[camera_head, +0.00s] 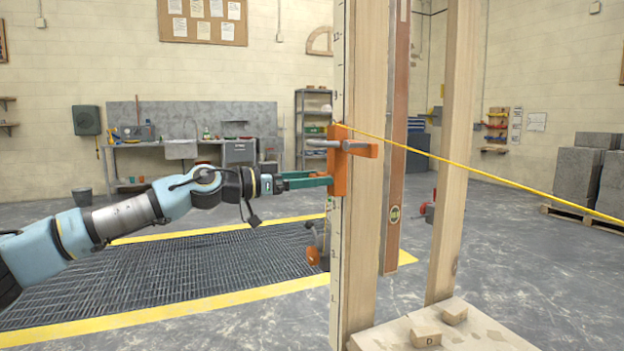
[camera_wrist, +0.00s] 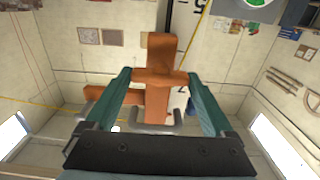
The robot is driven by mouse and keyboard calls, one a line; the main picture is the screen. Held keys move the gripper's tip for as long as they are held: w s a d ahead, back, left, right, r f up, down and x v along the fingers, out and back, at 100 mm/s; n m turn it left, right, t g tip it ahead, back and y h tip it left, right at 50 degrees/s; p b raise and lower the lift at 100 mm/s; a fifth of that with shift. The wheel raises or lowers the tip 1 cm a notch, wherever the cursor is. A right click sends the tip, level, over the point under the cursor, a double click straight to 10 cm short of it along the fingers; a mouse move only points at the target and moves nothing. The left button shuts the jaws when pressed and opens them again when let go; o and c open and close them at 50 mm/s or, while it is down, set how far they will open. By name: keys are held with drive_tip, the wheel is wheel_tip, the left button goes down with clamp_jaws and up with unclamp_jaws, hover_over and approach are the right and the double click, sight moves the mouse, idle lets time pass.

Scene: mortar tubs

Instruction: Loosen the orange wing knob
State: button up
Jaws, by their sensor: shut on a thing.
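An orange clamp body (camera_head: 338,165) with a grey metal rod (camera_head: 325,143) sits on the upright wooden post (camera_head: 366,220). My gripper (camera_head: 328,181) reaches it from the left, level, with its green fingers at the clamp's lower part. In the wrist view the clamp's upright orange bar (camera_wrist: 160,50) stands in the middle. The orange wing knob (camera_wrist: 162,77) appears as a short crosspiece between the fingertips of my gripper (camera_wrist: 158,80), which is shut on it. In the head view the fingers and clamp hide the knob.
A yellow line (camera_head: 480,173) runs from the clamp to the right. A second wooden post (camera_head: 453,150) stands behind on a wooden base (camera_head: 450,330). A lower orange disc (camera_head: 313,256) is beside the first post. A floor grating (camera_head: 180,270) lies below my arm.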

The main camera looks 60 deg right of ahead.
drive_tip(key=shift+n, duration=0.4)
drive_tip(key=n+b, duration=0.1)
drive_tip(key=n, duration=1.6)
drive_tip(key=shift+w, duration=0.2)
drive_tip(key=shift+f, duration=0.1)
drive_tip(key=shift+n, duration=0.3)
drive_tip(key=o, duration=1.1)
